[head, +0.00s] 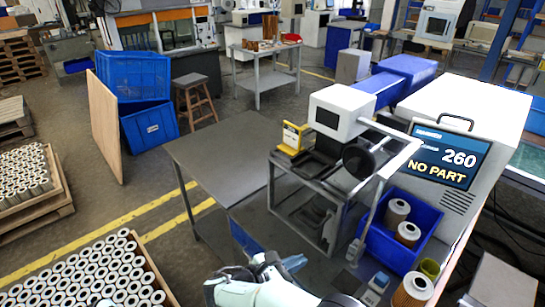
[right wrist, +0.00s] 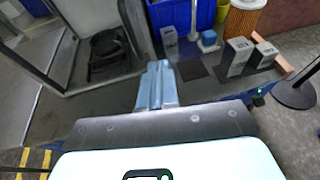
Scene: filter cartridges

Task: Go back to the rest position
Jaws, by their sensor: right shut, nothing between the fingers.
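My right gripper (head: 246,240) is low in the middle of the head view, in front of the grey table (head: 222,150). In the right wrist view its pale blue fingers (right wrist: 156,84) are pressed together with nothing between them. No object is held. My white right arm comes in from the bottom edge of the head view. My left gripper is not in view.
The machine with a "260 NO PART" display (head: 446,158) stands at the right, its fixture frame near my gripper. A blue bin (head: 372,242) holds cartridges, and an orange cartridge (head: 413,291) stands in front. A crate of cartridges (head: 165,286) is at lower left.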

